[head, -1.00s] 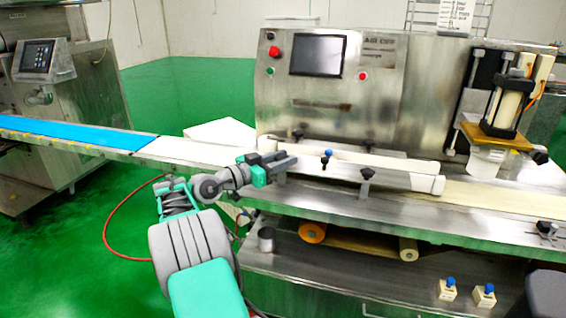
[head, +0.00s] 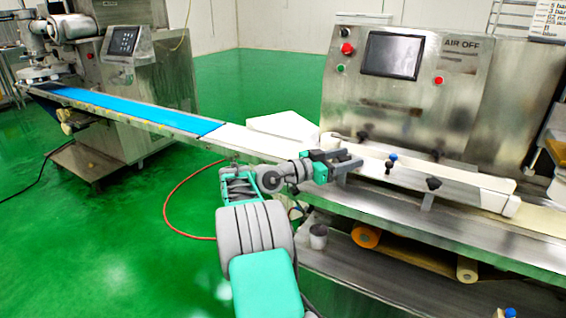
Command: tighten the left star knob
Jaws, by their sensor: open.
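My gripper (head: 352,162) is at the left end of the white roller rail (head: 455,184) on the encrusting machine, with its dark fingers pointing right. The fingers are open. A black star knob (head: 433,184) stands upright on a post at the front of the rail, well to the right of my gripper. A blue-topped fitting (head: 391,160) stands between them. The left star knob is not clearly seen; the area at my fingers is dark and partly hidden by them, so I cannot tell whether they are around a knob.
A blue conveyor belt (head: 140,108) runs off to the left. The control panel with a screen (head: 392,56) stands behind the rail. A small metal cup (head: 318,236) and an orange roll (head: 365,236) sit below the ledge.

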